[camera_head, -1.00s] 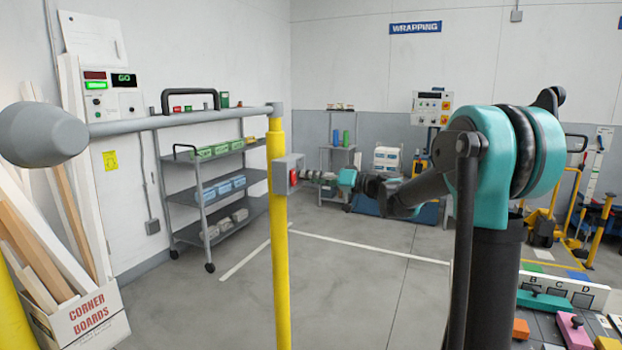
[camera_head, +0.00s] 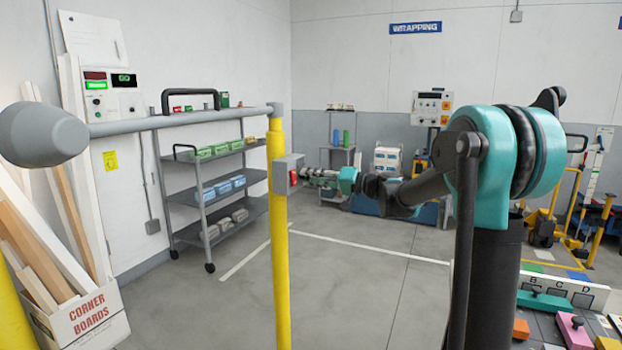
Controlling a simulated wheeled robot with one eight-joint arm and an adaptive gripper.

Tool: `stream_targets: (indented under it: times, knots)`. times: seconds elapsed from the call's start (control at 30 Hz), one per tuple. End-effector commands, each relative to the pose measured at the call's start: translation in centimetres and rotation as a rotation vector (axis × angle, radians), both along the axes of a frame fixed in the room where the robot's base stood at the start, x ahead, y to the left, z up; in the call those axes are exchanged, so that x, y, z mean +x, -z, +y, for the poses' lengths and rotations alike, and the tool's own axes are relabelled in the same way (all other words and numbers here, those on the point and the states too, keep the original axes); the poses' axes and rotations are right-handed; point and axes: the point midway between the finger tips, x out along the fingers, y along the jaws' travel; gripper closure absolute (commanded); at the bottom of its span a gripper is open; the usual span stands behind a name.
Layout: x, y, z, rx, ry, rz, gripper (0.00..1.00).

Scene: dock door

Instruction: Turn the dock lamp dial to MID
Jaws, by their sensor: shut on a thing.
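A small grey box (camera_head: 287,166) is fixed on a yellow post (camera_head: 280,260) left of the middle, with a red part (camera_head: 293,178) on its near side. My gripper (camera_head: 307,174) reaches in from the right to the right side of this box. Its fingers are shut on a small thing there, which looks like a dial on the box. The fingers and the box hide the dial, so its marks and pointer cannot be read. My teal and black arm stretches back to the right from the gripper.
A grey rail (camera_head: 180,121) runs left from the top of the post. A shelf cart (camera_head: 215,190) with bins stands behind it. A wall panel (camera_head: 112,93) shows green lights at left.

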Motion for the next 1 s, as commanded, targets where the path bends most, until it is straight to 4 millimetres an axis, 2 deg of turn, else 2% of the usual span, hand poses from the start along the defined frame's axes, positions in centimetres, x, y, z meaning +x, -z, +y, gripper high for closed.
stream_targets:
  times: [0.1,0.13,0.3,0.67,0.77,1.0]
  knots:
    - [0.0,0.0,-0.1,-0.001,0.001,-0.001,1.0]
    - [0.0,0.0,-0.1,-0.001,0.001,-0.001,0.73]
    - [0.0,0.0,0.0,-0.001,0.001,-0.001,0.55]
    - [-0.1,0.0,-0.5,-0.001,0.001,-0.001,0.55]
    - [-0.5,0.0,-1.7,0.0,0.004,-0.001,0.55]
    - [-2.1,0.0,-6.3,0.0,0.005,-0.001,0.55]
